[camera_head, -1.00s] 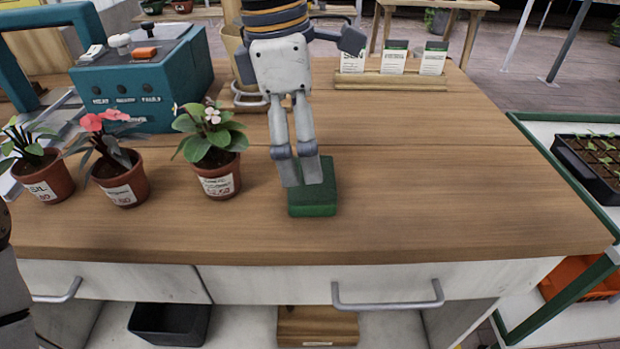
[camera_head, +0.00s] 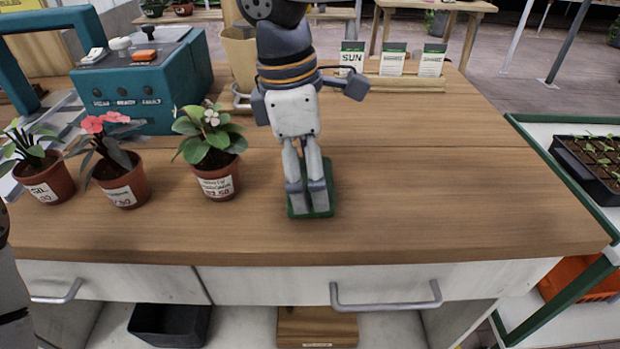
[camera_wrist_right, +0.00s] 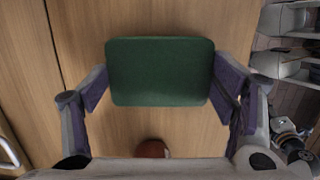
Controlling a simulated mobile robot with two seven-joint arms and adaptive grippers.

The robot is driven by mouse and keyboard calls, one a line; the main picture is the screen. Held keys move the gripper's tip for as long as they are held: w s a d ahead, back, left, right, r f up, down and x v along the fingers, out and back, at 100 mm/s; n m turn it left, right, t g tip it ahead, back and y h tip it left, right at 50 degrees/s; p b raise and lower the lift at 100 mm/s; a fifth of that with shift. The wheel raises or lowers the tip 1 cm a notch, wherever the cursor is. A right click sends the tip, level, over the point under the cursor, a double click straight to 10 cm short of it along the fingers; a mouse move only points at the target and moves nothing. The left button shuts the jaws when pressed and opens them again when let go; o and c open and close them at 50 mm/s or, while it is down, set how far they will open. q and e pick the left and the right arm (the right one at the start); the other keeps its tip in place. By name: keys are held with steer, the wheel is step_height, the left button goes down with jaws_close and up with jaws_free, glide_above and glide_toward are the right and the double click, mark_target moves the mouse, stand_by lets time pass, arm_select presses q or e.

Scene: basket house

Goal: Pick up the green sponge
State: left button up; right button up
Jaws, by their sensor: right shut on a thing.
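The green sponge (camera_head: 328,171) is a flat rectangular block at the wooden counter's front middle, partly hidden behind my right gripper (camera_head: 308,205) in the head view. In the right wrist view, the whole broad face of the sponge (camera_wrist_right: 160,72) shows between the two fingers. My right gripper's fingers press on its left and right sides, so the gripper is shut on it. I cannot tell whether the sponge still touches the counter. Only a piece of my left arm shows at the left edge of the head view; its fingers are out of sight.
Several potted flowers, the nearest a white-flowered one (camera_head: 217,175), stand left of my right gripper. A teal box (camera_head: 140,85) and a beige pot (camera_head: 240,60) stand behind. A wooden card holder (camera_head: 420,84) is at the back. The counter's right side (camera_head: 450,180) is clear.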

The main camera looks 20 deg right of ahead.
step_height(320, 180, up, 3)
steer(key=shift+w+f, duration=0.1)
steer(key=shift+f, duration=0.05)
arm_select(q)
steer(key=shift+w+r+t+p, duration=0.3)
steer(key=shift+w+r+p, duration=0.2)
steer(key=shift+w+r, duration=0.15)
arm_select(e)
steer(key=s+a+r, duration=0.7)
steer(key=s+r, duration=0.3)
steer(key=s, duration=0.2)
steer(key=shift+a+r, duration=0.15)
steer(key=shift+a, duration=0.25)
steer(key=shift+c, duration=0.5)
